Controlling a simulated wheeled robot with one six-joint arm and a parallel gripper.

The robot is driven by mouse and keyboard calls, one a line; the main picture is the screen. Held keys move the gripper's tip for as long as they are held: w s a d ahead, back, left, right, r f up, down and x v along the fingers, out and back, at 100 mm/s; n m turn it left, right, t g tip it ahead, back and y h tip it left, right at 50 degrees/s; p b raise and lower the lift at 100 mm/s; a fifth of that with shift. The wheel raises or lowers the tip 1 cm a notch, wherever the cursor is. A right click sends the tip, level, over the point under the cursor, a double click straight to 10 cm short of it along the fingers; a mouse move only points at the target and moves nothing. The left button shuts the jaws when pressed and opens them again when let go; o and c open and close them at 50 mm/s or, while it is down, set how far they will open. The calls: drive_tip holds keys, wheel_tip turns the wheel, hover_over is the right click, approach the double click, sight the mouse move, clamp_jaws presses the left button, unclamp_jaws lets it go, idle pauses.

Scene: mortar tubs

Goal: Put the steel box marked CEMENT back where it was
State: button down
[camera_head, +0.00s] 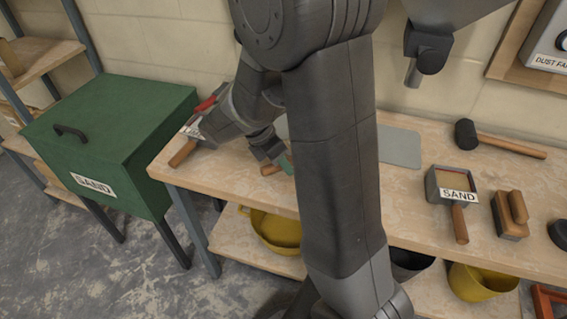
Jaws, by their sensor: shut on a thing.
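My gripper (272,155) is low over the left part of the bench, partly behind my own arm. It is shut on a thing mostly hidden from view. A short piece of wooden handle (269,170) and a small green piece (288,164) show at its tips. I cannot tell whether the held thing touches the bench. To its left, a labelled thing (192,131) with a wooden handle (183,153) lies on the bench, partly covered by my arm. Its lettering is not readable. No CEMENT marking is readable anywhere in view.
On the bench (410,207) are a grey-green board (400,146), a mallet (500,141), a steel box marked SAND (455,181) and a brush (510,215). A green SAND bin (110,140) stands left. Yellow tubs (270,232) are below. Bare bench shows right of my arm.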

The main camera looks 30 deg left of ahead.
drive_tip(key=c, duration=1.2)
unclamp_jaws()
drive_tip(key=shift+c, duration=0.2)
drive_tip(key=p+v, duration=0.2)
drive_tip(key=v, duration=1)
drive_tip(key=shift+r, duration=0.1)
